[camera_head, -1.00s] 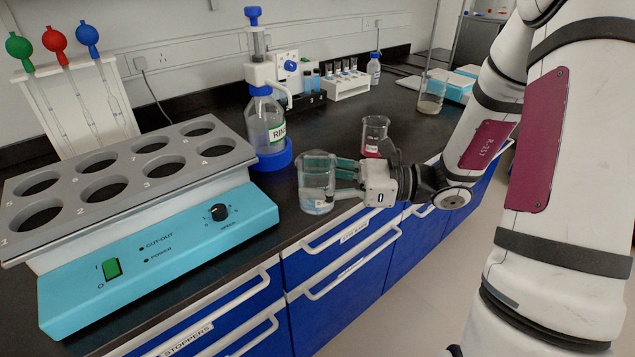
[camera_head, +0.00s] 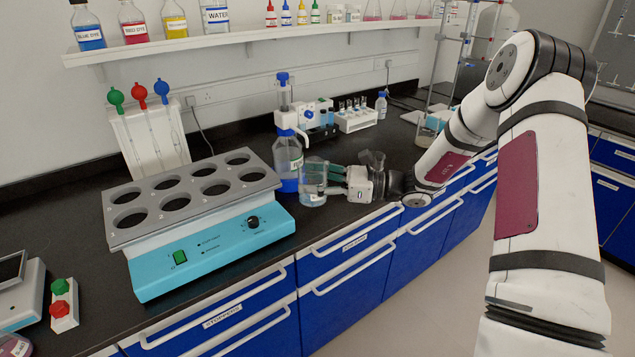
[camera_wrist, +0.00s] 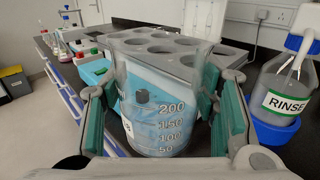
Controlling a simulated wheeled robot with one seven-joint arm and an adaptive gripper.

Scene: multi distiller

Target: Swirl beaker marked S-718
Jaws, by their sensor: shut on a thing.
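A clear glass beaker (camera_head: 313,190) with a little pale liquid is between the fingers of my gripper (camera_head: 326,180), to the right of the blue water bath. My gripper is shut on it from the side, and the beaker looks upright. In the wrist view the beaker (camera_wrist: 158,125) stands between the two green finger pads, with white marks from 50 to 200. A label shows at its left edge, but I cannot read S-718. I cannot tell whether its base touches the bench.
The water bath (camera_head: 215,240) with several empty holes stands left of the beaker. A rinse bottle (camera_head: 288,160) stands close behind the beaker; its RINSE label shows in the wrist view (camera_wrist: 288,104). A tube rack (camera_head: 356,119) is farther back. Blue drawers (camera_head: 345,290) front the bench.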

